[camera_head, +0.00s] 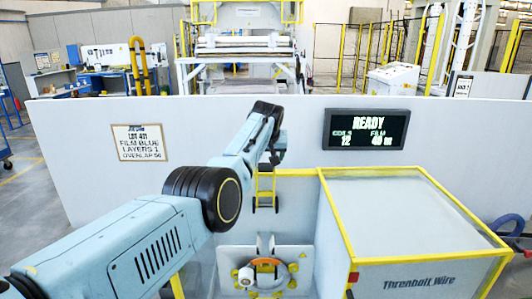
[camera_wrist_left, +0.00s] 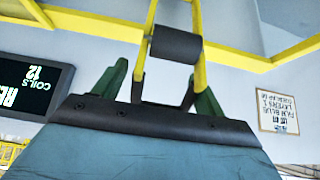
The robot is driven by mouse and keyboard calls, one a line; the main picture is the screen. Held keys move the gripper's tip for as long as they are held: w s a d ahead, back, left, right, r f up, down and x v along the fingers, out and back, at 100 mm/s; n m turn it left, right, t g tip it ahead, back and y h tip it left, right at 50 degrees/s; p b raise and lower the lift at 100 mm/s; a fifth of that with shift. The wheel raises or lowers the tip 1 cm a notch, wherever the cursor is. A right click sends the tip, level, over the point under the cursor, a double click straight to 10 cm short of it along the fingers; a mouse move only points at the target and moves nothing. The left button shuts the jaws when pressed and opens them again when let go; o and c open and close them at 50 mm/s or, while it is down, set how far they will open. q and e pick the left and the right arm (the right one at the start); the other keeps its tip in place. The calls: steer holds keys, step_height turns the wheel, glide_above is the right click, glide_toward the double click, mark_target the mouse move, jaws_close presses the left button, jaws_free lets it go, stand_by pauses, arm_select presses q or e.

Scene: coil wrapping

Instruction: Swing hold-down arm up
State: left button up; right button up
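The hold-down arm (camera_head: 265,190) is a narrow yellow frame with a black roller at its lower end, in the middle of the head view below my left wrist. In the left wrist view its yellow bars (camera_wrist_left: 198,60) and black roller (camera_wrist_left: 175,44) are close in front of my left gripper (camera_wrist_left: 162,88). The two green fingers stand apart, one at each side of the yellow bars. Whether they press on the bars cannot be told. In the head view the fingers are mostly hidden by my wrist. My right gripper is in neither view.
A white plate with an orange ring and yellow knobs (camera_head: 265,268) stands below the hold-down arm. A yellow-edged box (camera_head: 410,215) is at right. A pale wall (camera_head: 70,130) behind carries a READY display (camera_head: 366,130) and a sign (camera_head: 140,143).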

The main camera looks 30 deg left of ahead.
arm_select(q)
steer(key=shift+a+r, duration=0.15)
steer(key=shift+r, duration=0.15)
steer(key=shift+s+r, duration=0.1)
steer(key=b+v, duration=0.3)
steer(key=v, duration=1)
steer(key=shift+b, duration=0.4)
